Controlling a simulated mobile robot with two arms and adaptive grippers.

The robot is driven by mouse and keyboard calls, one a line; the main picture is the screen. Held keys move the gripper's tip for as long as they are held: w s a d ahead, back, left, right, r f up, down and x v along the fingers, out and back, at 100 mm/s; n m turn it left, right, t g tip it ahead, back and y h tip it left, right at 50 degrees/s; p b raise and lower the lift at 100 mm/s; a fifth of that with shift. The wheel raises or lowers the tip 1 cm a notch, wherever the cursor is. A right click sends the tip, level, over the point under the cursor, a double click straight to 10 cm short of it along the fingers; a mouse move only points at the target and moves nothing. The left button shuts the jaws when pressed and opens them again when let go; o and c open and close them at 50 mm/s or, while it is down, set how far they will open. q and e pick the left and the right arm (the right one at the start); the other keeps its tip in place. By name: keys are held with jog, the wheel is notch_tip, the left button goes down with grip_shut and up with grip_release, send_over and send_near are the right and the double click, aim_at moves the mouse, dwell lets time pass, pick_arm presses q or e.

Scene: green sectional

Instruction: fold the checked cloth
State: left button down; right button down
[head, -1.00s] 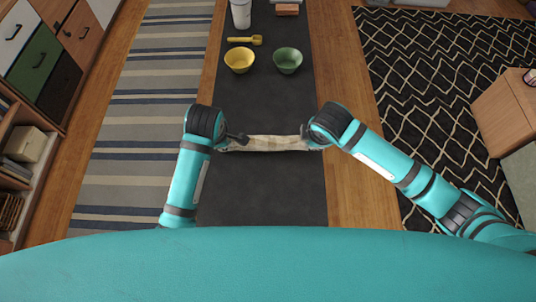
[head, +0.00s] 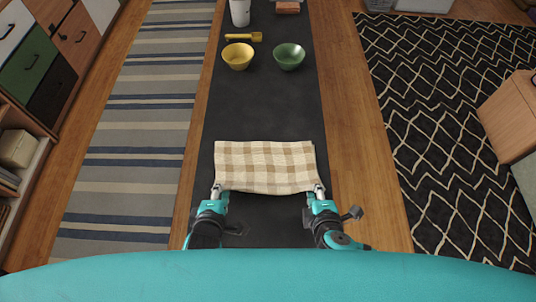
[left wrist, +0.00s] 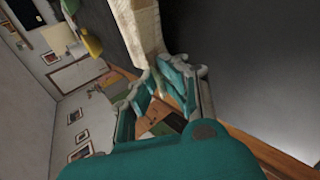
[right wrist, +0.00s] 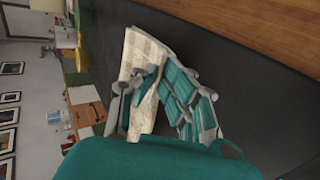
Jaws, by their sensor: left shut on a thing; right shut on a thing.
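The beige and white checked cloth (head: 265,165) lies spread as a wide rectangle on the dark table. Its far edge rests on the table; its near corners are at my grippers. My left gripper (head: 217,190) is shut on the near left corner; in the left wrist view the cloth (left wrist: 143,25) runs into its fingers. My right gripper (head: 319,190) is shut on the near right corner; in the right wrist view the cloth (right wrist: 140,60) hangs between its fingers. I cannot tell how high the near edge is lifted.
A yellow bowl (head: 238,56) and a green bowl (head: 289,56) stand beyond the cloth. Behind them are a yellow scoop (head: 244,36), a white cup (head: 240,12) and a reddish block (head: 288,7). The dark table (head: 265,108) is clear between cloth and bowls.

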pick_arm(q)
jog(key=shift+s+f, duration=0.2)
jog(key=shift+s, duration=0.1)
pick_arm(e)
jog(key=shift+s+f, duration=0.2)
jog(key=shift+s, duration=0.1)
pick_arm(q)
jog(key=c, duration=1.2)
grip_release()
pick_arm(e)
jog(key=c, duration=1.2)
grip_release()
pick_arm(q)
jog(key=s+r, duration=0.6)
jog(key=r, duration=0.3)
pick_arm(e)
jog(key=s+r, duration=0.6)
jog(key=r, duration=0.3)
pick_arm(q)
jog(key=shift+d, duration=0.1)
